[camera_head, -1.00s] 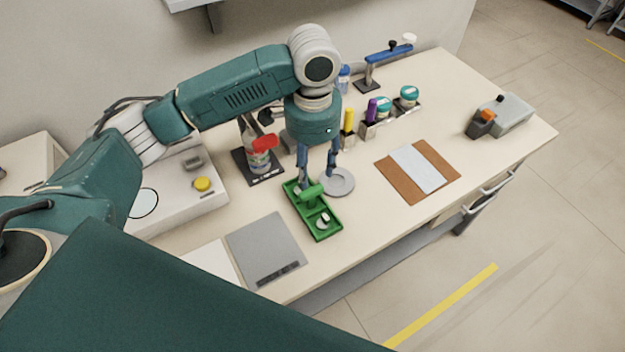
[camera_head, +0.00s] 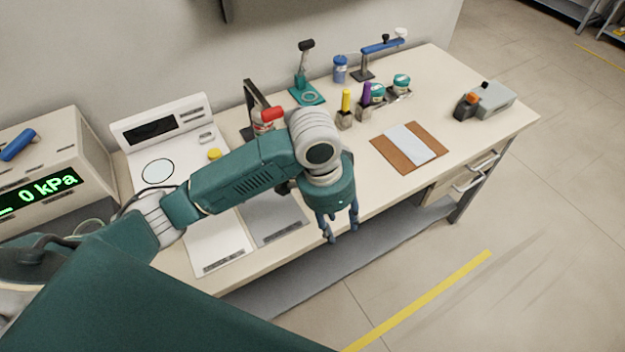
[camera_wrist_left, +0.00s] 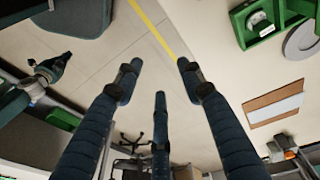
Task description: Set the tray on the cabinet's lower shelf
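The green tray (camera_wrist_left: 262,22) shows at the upper right of the left wrist view, on the pale bench top beside a grey disc (camera_wrist_left: 302,40). In the head view my left arm hides the tray. My left gripper (camera_head: 340,232) points down around the bench's front edge. Its three fingers are spread with nothing between them, as the left wrist view (camera_wrist_left: 160,85) shows; it is apart from the tray. A grey lower shelf (camera_head: 300,285) runs under the bench. What looks like my right gripper (camera_wrist_left: 52,70) is small at the left of the wrist view, its fingers unclear.
A brown board with a white sheet (camera_head: 410,145) and a grey box (camera_head: 493,100) lie on the right of the bench. Drawer handles (camera_head: 475,178) stick out at its front right. A pressure display box (camera_head: 50,175) stands at the left. The floor in front is clear.

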